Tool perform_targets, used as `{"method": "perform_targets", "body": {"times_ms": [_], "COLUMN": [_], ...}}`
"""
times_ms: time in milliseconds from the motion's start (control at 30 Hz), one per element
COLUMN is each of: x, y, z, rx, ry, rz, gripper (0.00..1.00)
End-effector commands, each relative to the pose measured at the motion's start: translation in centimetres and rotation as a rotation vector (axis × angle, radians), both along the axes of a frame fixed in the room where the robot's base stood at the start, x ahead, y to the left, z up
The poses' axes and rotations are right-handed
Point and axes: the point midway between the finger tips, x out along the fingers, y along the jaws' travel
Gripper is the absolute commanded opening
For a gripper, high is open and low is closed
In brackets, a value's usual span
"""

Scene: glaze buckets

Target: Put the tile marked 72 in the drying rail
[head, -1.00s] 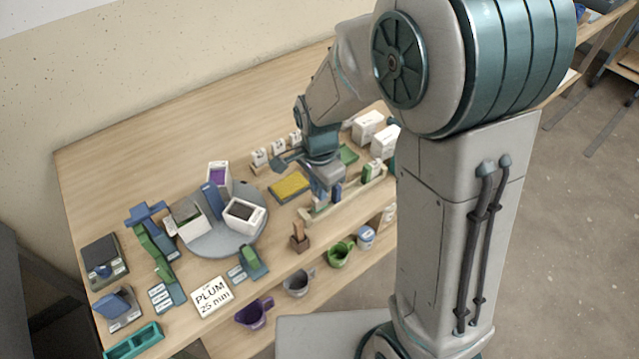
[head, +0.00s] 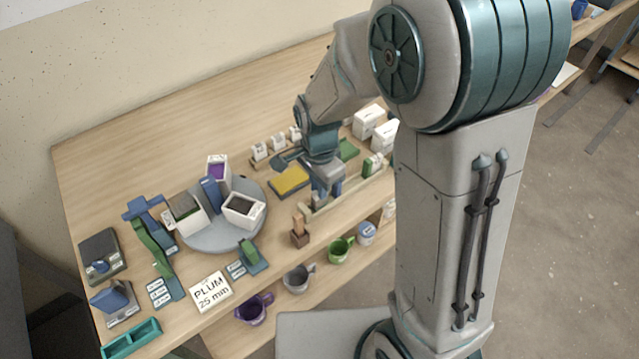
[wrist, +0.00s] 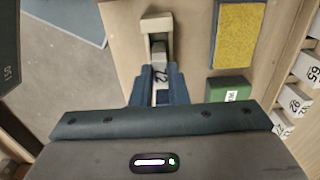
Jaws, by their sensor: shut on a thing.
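My gripper (wrist: 157,88) is shut on the tile marked 72 (wrist: 161,72), which shows as a pale edge with its number between the blue fingers in the wrist view. In the head view my gripper (head: 328,192) is low over the pale wooden drying rail (head: 352,198), and the tile is hidden there. The rail also shows in the wrist view (wrist: 146,25), running out ahead of the fingertips. The tile lines up with the rail, but I cannot tell whether it is seated in it.
A yellow pad (wrist: 235,35) and a green block (wrist: 229,90) lie right of my gripper in the wrist view. White numbered tiles (wrist: 295,100) stand farther right. In the head view, a grey turntable (head: 225,240) with boxes and a PLUM sign (head: 211,292) are left.

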Motion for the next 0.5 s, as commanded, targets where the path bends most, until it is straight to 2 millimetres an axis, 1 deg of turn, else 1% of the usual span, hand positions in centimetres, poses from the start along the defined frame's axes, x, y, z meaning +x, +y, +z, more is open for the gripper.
{"method": "perform_targets", "body": {"times_ms": [400,433,467,500], "x": [0.01,0.01,0.01,0.01], "y": [-0.01,-0.01,-0.01,-0.01], "z": [-0.65,-0.59,-0.57,-0.56], "rx": [0.000,0.000,0.000,0.000], "ry": [0.000,0.000,0.000,0.000], "rz": [0.000,0.000,0.000,0.000], "gripper": [0.00,0.19,0.28,0.39]}}
